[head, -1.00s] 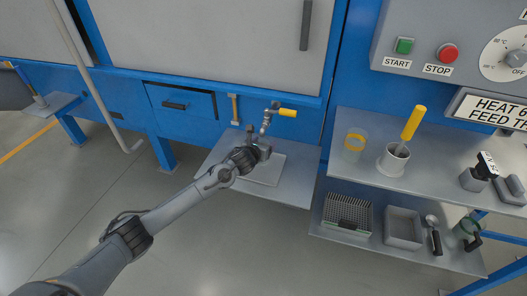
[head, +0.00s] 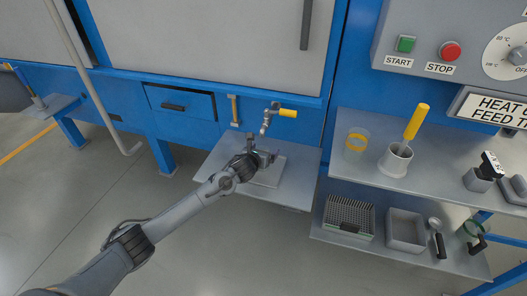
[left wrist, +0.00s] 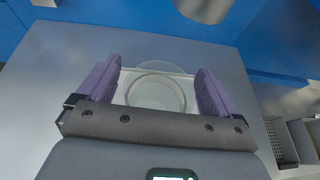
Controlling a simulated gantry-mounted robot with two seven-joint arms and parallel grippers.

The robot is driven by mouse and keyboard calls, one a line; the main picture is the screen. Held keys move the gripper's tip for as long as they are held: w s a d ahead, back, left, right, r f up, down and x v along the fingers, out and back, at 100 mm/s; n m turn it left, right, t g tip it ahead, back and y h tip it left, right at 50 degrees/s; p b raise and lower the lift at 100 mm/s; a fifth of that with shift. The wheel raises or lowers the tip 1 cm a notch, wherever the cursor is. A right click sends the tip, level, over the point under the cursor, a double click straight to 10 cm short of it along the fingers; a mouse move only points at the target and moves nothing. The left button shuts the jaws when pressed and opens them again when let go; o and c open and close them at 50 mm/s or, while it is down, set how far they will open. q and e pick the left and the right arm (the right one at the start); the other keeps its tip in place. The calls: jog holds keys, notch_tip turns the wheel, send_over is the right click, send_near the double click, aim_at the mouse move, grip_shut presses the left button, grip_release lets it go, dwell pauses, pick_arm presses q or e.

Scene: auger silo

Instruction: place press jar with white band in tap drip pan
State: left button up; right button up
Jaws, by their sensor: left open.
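The press jar with white band (left wrist: 156,94) is clear and round, with a pale ring. In the left wrist view it stands between the two purple fingers of my left gripper (left wrist: 157,88), which is open with a small gap at each side. In the head view my left gripper (head: 264,158) is low over the tap drip pan (head: 268,179), a pale square plate below the tap. The pale plate shows under and around the jar in the wrist view, so the jar appears to be in the pan. My fingers mostly hide the jar in the head view. My right gripper is not in view.
The tap (head: 268,117) with a yellow handle is just behind the gripper. To the right, a shelf (head: 430,150) holds a jar with a yellow band (head: 356,143) and a grey cup (head: 396,160) with a yellow-handled tool. A wire rack (head: 349,215) and a tray (head: 405,230) are below.

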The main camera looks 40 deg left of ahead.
pick_arm(q)
jog(key=shift+r, duration=0.15)
jog(key=shift+s+r+p, duration=0.2)
jog(key=shift+p, duration=0.15)
jog(key=p+v, duration=0.5)
jog(key=v, duration=0.5)
jog(key=s+d+f+n+g+h, duration=0.1)
jog(key=s+d+f+n+g, duration=0.1)
jog(key=s+d+f+n, duration=0.35)
jog(key=s+d+f+n+g+h, duration=0.1)
jog(key=s+d+f+n+g, duration=0.15)
jog(key=s+d+n, duration=0.6)
jog(key=s+d+n+g+h, duration=0.1)
jog(key=s+d+n+g, duration=0.1)
jog(key=s+n, duration=0.6)
jog(key=s+d+n+g, duration=0.2)
jog(key=s+d+n, duration=0.2)
jog(key=s+n, duration=0.4)
jog(key=s+r, duration=0.1)
jog(key=s, duration=0.4)
jog(key=shift+d+n+g+h, duration=0.3)
jog(key=shift+d+g+h, duration=0.05)
jog(key=shift+d+h, duration=0.05)
